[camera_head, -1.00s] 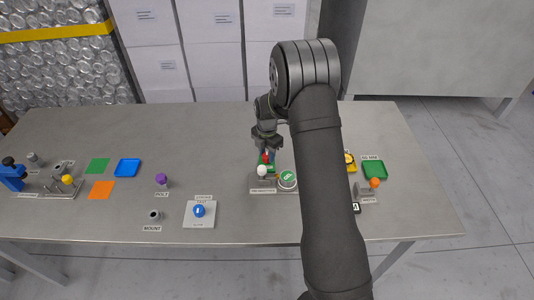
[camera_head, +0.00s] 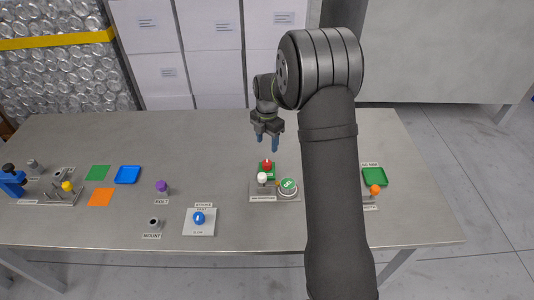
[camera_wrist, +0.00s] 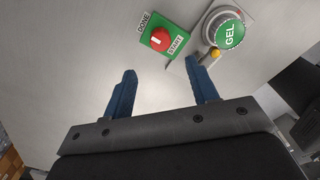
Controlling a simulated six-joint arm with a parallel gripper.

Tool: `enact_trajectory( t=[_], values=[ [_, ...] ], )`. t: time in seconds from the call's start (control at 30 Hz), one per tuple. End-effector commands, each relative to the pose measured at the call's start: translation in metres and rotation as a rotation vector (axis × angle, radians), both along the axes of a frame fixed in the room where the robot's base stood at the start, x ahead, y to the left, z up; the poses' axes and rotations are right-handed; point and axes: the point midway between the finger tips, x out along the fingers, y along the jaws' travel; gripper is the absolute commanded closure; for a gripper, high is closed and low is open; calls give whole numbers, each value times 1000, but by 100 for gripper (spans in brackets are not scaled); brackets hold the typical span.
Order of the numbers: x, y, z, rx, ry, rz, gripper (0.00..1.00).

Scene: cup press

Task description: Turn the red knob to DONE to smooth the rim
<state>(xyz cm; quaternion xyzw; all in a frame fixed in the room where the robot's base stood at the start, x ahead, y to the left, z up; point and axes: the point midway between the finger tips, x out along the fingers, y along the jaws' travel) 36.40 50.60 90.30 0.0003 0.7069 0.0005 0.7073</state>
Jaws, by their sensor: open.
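The red knob (camera_head: 267,165) sits on a green plate behind the white-topped part of a small station at the table's middle. In the wrist view the red knob (camera_wrist: 160,39) carries a pale mark, and its green plate (camera_wrist: 161,42) has a DONE label (camera_wrist: 145,22) on one side and a START label (camera_wrist: 176,44) on the other. The mark lies nearer the START side. My gripper (camera_head: 267,146) is open and empty, above and behind the knob, apart from it. Its blue fingers (camera_wrist: 162,92) also show in the wrist view.
A blue knob on a plate (camera_head: 198,218), a purple bolt (camera_head: 162,187) and a blue tray (camera_head: 128,175) stand left. A green tray (camera_head: 375,177) is right.

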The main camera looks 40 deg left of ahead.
Motion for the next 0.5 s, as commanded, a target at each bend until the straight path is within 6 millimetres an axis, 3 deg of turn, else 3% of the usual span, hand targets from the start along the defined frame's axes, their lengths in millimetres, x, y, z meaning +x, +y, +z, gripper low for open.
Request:
enact_trajectory(
  t=[0.2, 0.5],
  values=[
    [0, 0, 48, 3, -2, 0, 47],
    [0, 0, 74, 1, 0, 0, 47]
  ],
)
